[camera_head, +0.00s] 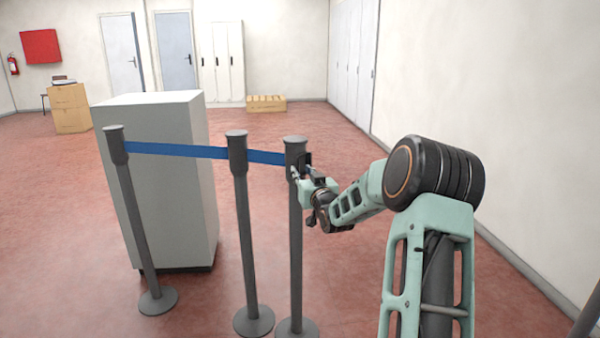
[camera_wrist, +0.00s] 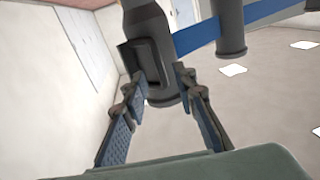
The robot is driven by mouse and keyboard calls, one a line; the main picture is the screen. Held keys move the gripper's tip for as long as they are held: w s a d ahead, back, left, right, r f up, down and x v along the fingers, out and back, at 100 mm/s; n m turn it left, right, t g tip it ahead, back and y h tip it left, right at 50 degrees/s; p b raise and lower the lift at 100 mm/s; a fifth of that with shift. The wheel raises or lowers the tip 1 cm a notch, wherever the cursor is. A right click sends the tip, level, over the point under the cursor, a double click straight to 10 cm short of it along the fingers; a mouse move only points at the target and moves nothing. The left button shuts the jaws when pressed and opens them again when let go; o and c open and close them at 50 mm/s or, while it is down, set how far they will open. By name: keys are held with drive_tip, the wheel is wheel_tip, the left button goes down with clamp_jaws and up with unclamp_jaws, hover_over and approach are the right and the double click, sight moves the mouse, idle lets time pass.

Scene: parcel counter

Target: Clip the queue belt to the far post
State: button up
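Three dark grey posts stand in the head view: a left post (camera_head: 133,210), a middle post (camera_head: 243,220) and a right post (camera_head: 295,240). The blue queue belt (camera_head: 175,150) runs from the left post past the middle one to the head of the right post. A dark block, seemingly the belt's clip or its socket (camera_wrist: 133,62), sits against the right post's head in the wrist view. My gripper (camera_head: 303,171) is at that head; in the wrist view its fingers (camera_wrist: 160,84) are spread, with the post head beyond them. Whether a fingertip touches the block is unclear.
A tall grey cabinet (camera_head: 165,180) stands behind the belt. A white wall (camera_head: 510,110) runs along the right. Cardboard boxes (camera_head: 70,108) and a low crate (camera_head: 266,104) lie farther back. The red floor between is mostly clear.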

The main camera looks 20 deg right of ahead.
drive_tip(key=shift+w+d, duration=0.15)
drive_tip(key=shift+w, duration=1.25)
drive_tip(key=shift+c, duration=0.3)
clamp_jaws()
